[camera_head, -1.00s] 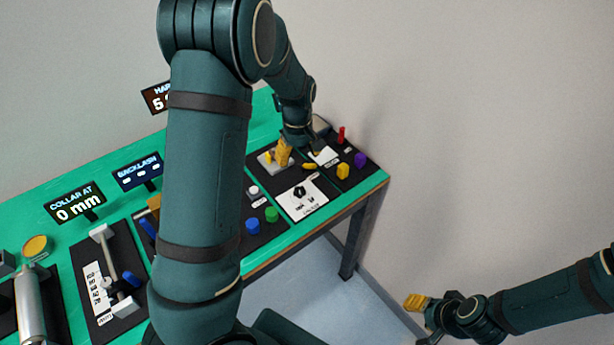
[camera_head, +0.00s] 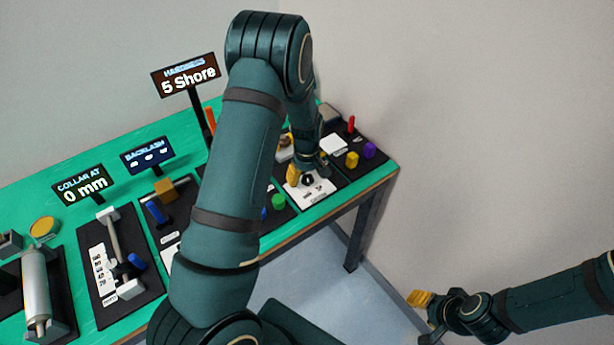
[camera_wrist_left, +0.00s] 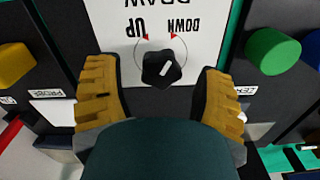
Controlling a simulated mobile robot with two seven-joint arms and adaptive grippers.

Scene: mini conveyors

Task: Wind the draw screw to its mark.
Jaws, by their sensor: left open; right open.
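The draw screw is a black star-shaped knob (camera_wrist_left: 162,68) with a white pointer line, on a white panel (camera_wrist_left: 190,18) lettered DRAW, UP and DOWN. A thin arc with red marks curves around its top in the left wrist view. The pointer slants to the upper right there. My left gripper (camera_wrist_left: 158,80) is open, its yellow fingers on either side of the knob and apart from it. In the head view the knob (camera_head: 307,180) shows beside my left gripper (camera_head: 299,175). My right gripper (camera_head: 422,306) is open and empty, off the table at the lower right.
A green button (camera_wrist_left: 273,51) stands right of the panel in the wrist view, a yellow block (camera_wrist_left: 14,62) left of it. Purple (camera_head: 370,150) and red (camera_head: 351,124) parts stand nearby. Signs read 5 Shore (camera_head: 187,82) and 0 mm (camera_head: 85,186). My left arm hides the table's middle.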

